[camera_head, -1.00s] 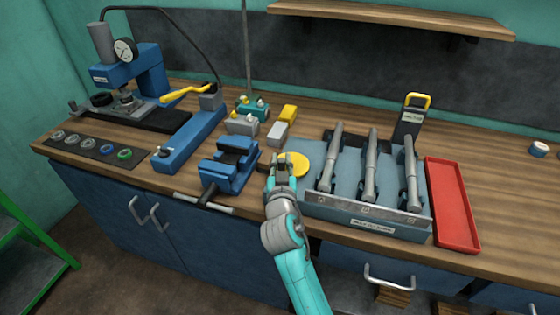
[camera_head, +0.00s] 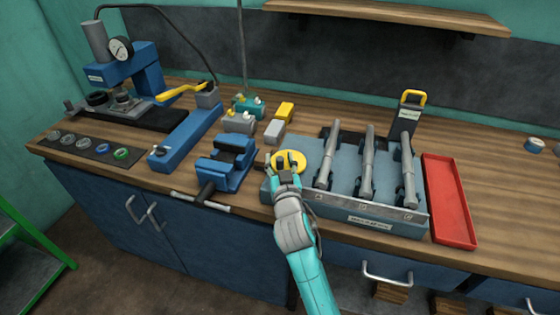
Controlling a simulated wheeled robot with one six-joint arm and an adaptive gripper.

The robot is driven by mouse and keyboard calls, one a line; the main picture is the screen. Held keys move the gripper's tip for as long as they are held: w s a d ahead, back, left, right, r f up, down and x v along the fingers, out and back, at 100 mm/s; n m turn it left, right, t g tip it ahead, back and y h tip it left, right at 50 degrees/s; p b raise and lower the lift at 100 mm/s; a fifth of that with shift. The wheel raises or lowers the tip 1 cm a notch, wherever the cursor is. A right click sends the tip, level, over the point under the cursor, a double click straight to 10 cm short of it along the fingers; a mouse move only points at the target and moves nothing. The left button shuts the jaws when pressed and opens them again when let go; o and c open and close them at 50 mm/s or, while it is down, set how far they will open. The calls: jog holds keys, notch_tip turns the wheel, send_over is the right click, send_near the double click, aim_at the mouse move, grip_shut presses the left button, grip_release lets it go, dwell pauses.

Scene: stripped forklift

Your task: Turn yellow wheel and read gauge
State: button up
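The yellow wheel (camera_head: 298,158) is a flat disc at the left end of the blue-grey rack on the bench. My gripper (camera_head: 285,163) is at the wheel's near left side and covers part of it. I cannot tell whether it touches the wheel, and its fingers are too small to show whether they are open or shut. The round white-faced gauge (camera_head: 119,48) sits on the blue press (camera_head: 128,72) at the back left. Its needle and numbers are too small to read.
A blue vise (camera_head: 226,165) stands left of my gripper. Three grey cylinders lie on the rack (camera_head: 368,212). A red tray (camera_head: 449,200) is to its right. A blue pump with a yellow lever (camera_head: 180,92) stands before the press. The bench's right side is mostly clear.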

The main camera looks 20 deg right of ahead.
jog(key=shift+s, duration=0.1)
jog(key=s+a, duration=0.2)
jog(key=s, duration=0.9)
jog(key=shift+s+a, duration=0.15)
jog(key=shift+s, duration=0.15)
jog(key=shift+c, duration=0.2)
